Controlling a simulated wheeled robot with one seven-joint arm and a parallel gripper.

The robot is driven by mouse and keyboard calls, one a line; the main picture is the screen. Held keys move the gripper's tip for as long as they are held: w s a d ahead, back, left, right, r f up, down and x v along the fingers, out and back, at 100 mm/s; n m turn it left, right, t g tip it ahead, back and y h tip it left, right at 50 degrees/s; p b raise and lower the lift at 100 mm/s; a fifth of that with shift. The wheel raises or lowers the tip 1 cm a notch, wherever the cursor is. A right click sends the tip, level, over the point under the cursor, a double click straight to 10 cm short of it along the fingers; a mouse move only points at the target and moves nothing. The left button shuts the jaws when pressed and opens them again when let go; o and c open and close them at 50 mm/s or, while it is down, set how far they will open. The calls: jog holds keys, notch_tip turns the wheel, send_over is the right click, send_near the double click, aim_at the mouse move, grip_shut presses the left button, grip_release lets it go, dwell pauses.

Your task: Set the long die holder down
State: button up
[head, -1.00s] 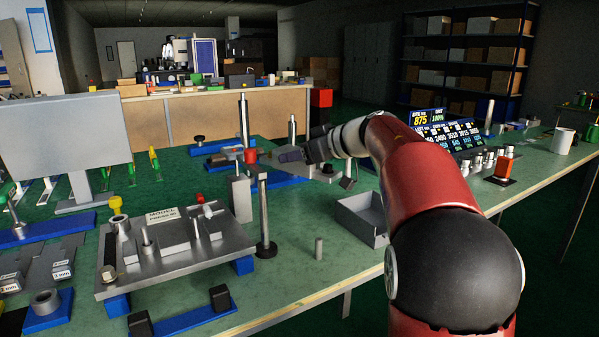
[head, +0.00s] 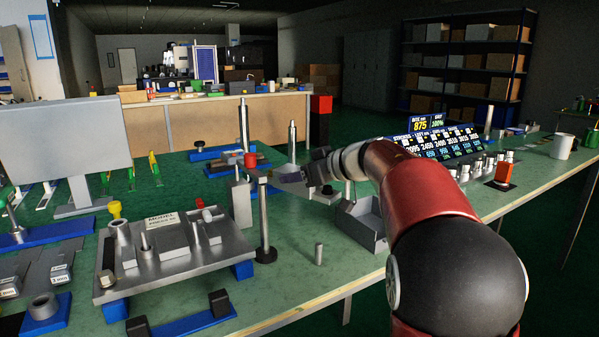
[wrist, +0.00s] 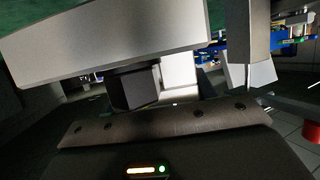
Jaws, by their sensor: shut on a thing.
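The long die holder, a plain grey bar (wrist: 110,42), fills the upper left of the wrist view, tilted and close to the camera. In the head view it looks like a small dark grey bar (head: 287,173) at the end of my arm. My gripper (head: 307,173) is shut on it and holds it above the green bench, behind and right of the dark post (head: 263,215). The bar's underside and the exact contact with the fingers are hidden, and I cannot tell its height above the bench.
A steel die plate (head: 180,253) on blue feet stands at left front. A grey open tray (head: 368,230) is right of my gripper, and a small steel pin (head: 319,254) stands in front. A tall steel post (head: 292,142) stands behind. The bench around the pin is clear.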

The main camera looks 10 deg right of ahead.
jog(key=o, duration=1.5)
jog(key=shift+f, duration=0.95)
jog(key=shift+r, duration=0.1)
jog(key=shift+r+b, duration=0.25)
jog(key=shift+b, duration=0.25)
jog(key=p+v, duration=0.1)
jog(key=v, duration=0.5)
jog(key=r+v, duration=0.1)
jog(key=v, duration=0.5)
jog(key=shift+r+p, duration=0.2)
jog(key=shift+p, duration=0.15)
